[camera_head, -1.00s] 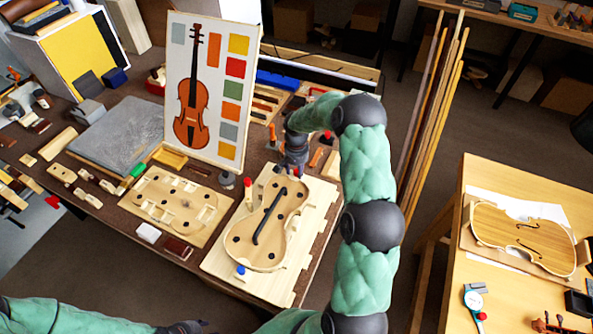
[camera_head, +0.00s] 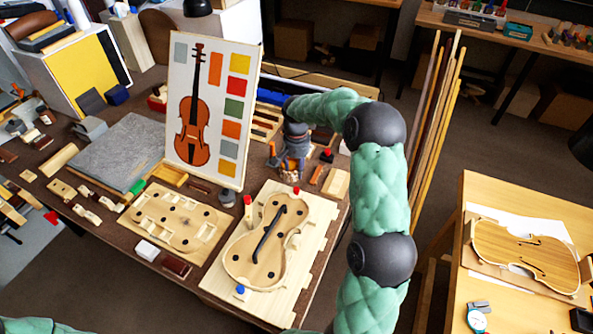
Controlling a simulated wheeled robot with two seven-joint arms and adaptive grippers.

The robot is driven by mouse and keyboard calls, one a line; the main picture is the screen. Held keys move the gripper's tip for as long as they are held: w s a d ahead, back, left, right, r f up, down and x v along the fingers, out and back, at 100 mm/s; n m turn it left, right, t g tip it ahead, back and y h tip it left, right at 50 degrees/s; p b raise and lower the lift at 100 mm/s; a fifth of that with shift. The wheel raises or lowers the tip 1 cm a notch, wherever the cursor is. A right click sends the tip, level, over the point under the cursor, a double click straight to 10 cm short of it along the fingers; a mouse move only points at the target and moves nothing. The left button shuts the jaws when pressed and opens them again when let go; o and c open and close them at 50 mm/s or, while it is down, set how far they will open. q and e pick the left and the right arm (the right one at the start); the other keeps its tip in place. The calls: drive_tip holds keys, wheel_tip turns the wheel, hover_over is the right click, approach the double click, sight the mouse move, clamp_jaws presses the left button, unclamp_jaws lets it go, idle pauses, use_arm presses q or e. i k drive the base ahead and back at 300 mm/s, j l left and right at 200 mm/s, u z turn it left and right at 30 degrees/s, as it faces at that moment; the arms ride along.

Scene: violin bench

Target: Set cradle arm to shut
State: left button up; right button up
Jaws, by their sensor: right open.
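A violin-shaped wooden body (camera_head: 250,262) lies on a pale board at the front of the bench. A slim black bar (camera_head: 268,232), apparently the cradle arm, lies diagonally over it, its bent end toward the back right. I cannot tell whether it is latched. My right gripper (camera_head: 291,172) is open and empty, pointing down behind the board's back edge, apart from the bar. Its fingers are small and partly blend with the orange tools behind. My left gripper is out of view; only a bit of my left sleeve shows at the bottom left.
A red-topped post (camera_head: 248,206) and a blue knob (camera_head: 240,290) stand by the body. A violin chart (camera_head: 212,100) stands upright behind. A wooden mould (camera_head: 175,217) lies to the left. Thin wooden strips (camera_head: 437,140) stand right of my right arm. Another table (camera_head: 500,200) is at right.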

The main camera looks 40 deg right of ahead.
sight(247, 199)
drive_tip(key=k+l, duration=0.7)
drive_tip(key=k, duration=0.2)
